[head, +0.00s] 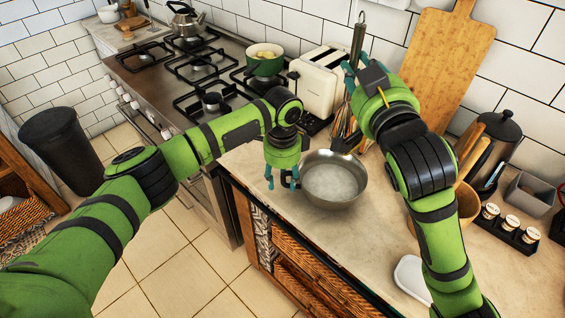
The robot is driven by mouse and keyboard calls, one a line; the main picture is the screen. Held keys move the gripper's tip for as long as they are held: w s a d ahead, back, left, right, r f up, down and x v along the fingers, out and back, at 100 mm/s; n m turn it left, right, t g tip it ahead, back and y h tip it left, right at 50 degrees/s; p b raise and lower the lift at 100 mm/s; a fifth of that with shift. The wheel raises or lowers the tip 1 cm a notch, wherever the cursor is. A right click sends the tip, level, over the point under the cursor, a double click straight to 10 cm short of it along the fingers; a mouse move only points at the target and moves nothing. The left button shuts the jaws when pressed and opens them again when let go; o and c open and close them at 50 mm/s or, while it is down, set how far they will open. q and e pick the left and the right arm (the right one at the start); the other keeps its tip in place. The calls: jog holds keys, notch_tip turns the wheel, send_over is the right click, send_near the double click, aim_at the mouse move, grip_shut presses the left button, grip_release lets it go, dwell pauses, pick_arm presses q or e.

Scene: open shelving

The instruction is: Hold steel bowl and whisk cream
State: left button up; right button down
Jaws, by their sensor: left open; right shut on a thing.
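The steel bowl (345,194) stands upright on the worktop near its front left corner. Its inside looks pale; I cannot tell how much cream is in it. My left gripper (283,184) is open and points down at the bowl's left side, around or beside its dark handle; I cannot tell if it touches. My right gripper (354,78) is shut on the whisk (358,38), above and behind the bowl. The whisk's handle points up and its wires hang down, partly hidden by my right gripper and arm.
A cream toaster (318,82) stands behind the bowl. The stove (190,75) with a green pot (265,62) is at the left. A wooden board (450,55) leans on the wall. A wooden container (467,203) and spice jars (511,225) stand right. A white dish (412,280) lies in front.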

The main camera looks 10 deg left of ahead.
pick_arm(q)
jog(key=shift+f, duration=1.2)
